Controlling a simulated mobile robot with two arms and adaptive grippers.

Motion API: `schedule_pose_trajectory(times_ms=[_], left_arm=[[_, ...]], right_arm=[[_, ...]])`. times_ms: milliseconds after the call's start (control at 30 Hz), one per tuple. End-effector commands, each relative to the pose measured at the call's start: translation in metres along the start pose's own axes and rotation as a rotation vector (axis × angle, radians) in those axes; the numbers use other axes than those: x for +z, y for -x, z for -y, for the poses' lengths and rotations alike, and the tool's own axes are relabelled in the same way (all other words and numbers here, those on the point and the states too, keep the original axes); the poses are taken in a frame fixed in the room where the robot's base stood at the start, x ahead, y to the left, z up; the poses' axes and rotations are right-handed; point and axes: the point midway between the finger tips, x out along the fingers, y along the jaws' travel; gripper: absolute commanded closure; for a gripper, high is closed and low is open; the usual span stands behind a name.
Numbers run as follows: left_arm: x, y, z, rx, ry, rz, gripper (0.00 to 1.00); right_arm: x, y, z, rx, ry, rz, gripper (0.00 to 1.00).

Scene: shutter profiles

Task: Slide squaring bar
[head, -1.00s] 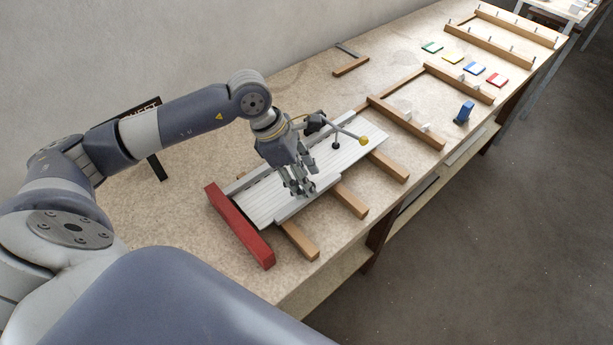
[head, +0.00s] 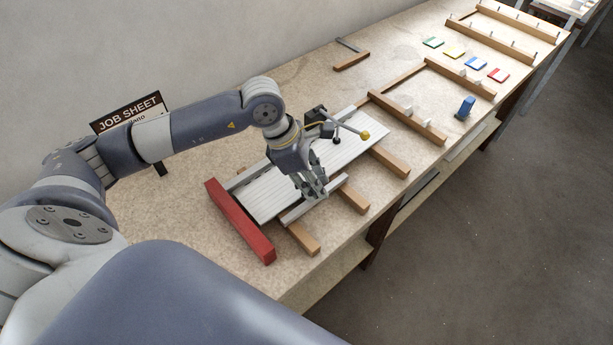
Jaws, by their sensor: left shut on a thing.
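A pale ribbed panel of slats (head: 268,192) lies across wooden battens, between a red bar (head: 238,222) at its left end and a clamp with a yellow knob (head: 364,135) near its far end. A short grey bar (head: 298,211), which looks like the squaring bar, lies along the panel's front edge, with a narrow gap at its left part. My left gripper (head: 316,194) points down and is shut on this bar; its fingers hide the middle of it. My right gripper is not in view.
Wooden battens (head: 303,238) stick out in front of the panel. A job sheet sign (head: 130,112) stands behind my arm.

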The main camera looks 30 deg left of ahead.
Motion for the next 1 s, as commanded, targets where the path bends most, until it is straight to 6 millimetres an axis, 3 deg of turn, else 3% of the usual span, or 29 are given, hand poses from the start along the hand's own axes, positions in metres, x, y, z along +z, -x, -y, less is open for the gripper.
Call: schedule_pose_trajectory(times_ms=[33, 200, 600, 633, 700, 1000], left_arm=[[0.011, -0.009, 0.013, -0.01, -0.011, 0.01, 1.0], [0.034, -0.017, 0.039, -0.01, -0.009, 0.009, 1.0], [0.042, -0.018, 0.049, -0.011, -0.003, 0.007, 1.0], [0.042, -0.018, 0.049, -0.011, -0.003, 0.007, 0.73], [0.042, -0.018, 0.049, -0.012, -0.003, 0.006, 0.58], [0.041, -0.017, 0.047, -0.007, -0.002, 0.005, 0.57]], right_arm=[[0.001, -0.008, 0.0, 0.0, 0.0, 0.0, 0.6], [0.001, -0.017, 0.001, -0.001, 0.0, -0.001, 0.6], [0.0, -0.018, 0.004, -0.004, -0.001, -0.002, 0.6], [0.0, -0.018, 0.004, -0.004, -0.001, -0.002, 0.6], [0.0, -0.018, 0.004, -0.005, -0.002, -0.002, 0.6], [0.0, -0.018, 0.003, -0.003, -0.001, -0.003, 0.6]])
